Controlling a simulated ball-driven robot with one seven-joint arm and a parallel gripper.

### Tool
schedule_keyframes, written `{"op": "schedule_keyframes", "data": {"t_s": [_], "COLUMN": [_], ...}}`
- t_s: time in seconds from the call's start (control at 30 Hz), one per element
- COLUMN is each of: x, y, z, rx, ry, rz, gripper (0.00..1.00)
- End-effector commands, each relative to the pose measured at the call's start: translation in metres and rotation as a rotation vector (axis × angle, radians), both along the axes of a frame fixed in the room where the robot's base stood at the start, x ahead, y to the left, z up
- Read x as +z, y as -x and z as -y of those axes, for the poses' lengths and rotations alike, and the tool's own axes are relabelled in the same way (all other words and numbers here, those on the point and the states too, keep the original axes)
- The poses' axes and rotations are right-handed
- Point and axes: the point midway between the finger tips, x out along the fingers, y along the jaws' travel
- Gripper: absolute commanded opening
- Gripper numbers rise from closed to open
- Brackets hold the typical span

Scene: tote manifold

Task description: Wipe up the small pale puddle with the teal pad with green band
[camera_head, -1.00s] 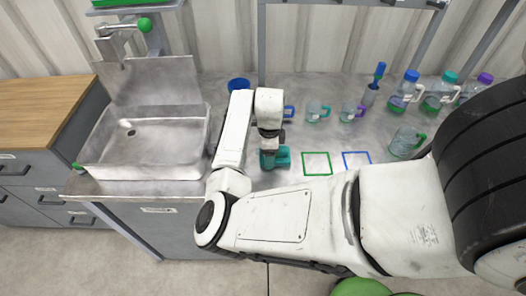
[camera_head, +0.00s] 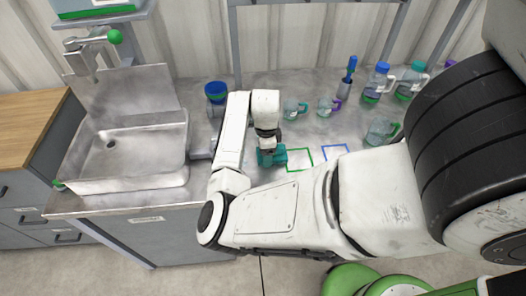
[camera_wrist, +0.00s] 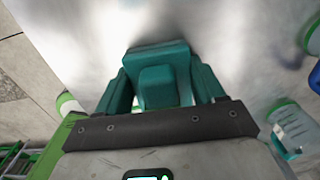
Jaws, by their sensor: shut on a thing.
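My gripper (camera_head: 269,151) is low over the metal counter, just left of the green outlined square. Its teal fingers are shut on the teal pad (camera_wrist: 158,78), which shows as a block between them in the wrist view. In the head view the fingers and pad blend into one teal shape, at or close to the counter surface. I cannot make out the green band. I cannot pick out the small pale puddle among the reflections on the counter; my arm and gripper hide part of the surface.
A green outline (camera_head: 299,158) and a blue outline (camera_head: 336,153) mark the counter right of my gripper. Mugs (camera_head: 294,109) stand behind, bottles (camera_head: 377,83) and a jug (camera_head: 381,131) to the right.

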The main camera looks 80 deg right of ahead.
Motion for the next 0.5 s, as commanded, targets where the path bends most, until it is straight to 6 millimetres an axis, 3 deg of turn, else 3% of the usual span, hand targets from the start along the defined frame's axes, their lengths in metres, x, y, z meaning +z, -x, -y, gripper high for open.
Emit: {"op": "schedule_keyframes", "data": {"t_s": [0.17, 0.5], "x": [0.005, 0.035], "y": [-0.001, -0.001], "z": [0.0, 0.0], "rx": [0.0, 0.0], "ry": [0.001, 0.001], "rz": [0.001, 0.002], "gripper": [0.2, 0.2]}}
